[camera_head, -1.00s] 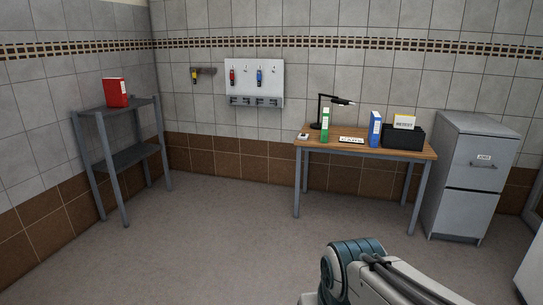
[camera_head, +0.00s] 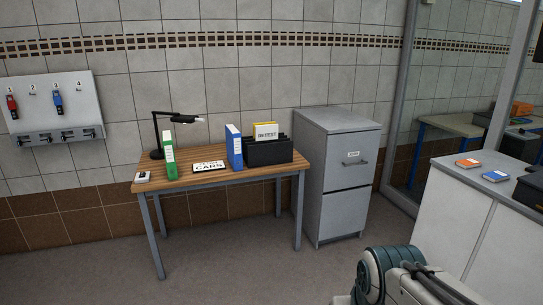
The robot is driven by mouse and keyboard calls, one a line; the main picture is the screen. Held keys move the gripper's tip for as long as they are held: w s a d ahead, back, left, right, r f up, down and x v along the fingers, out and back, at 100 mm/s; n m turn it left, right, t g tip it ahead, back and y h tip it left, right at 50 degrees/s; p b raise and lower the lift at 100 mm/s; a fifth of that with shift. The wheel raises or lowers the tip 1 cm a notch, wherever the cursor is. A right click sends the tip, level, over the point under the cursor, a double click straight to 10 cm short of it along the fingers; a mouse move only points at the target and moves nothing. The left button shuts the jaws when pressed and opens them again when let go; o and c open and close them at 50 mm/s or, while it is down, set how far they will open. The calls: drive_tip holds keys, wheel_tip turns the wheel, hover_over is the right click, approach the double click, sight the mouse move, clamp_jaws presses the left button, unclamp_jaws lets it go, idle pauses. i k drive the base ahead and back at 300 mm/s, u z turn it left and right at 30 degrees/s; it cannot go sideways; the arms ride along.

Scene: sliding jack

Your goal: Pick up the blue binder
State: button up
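A part of my arm (camera_head: 405,278) shows at the bottom right, well apart from the table. My gripper is outside the frame.
A white counter (camera_head: 465,213) is further right. The floor before the table is clear.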

sight(233, 137)
drive_tip(key=z, duration=0.2)
drive_tip(key=i, duration=1.7)
drive_tip(key=u, duration=0.4)
drive_tip(key=i, duration=1.65)
drive_tip(key=u, duration=0.75)
drive_tip(key=i, duration=0.6)
drive_tip(key=u, duration=0.2)
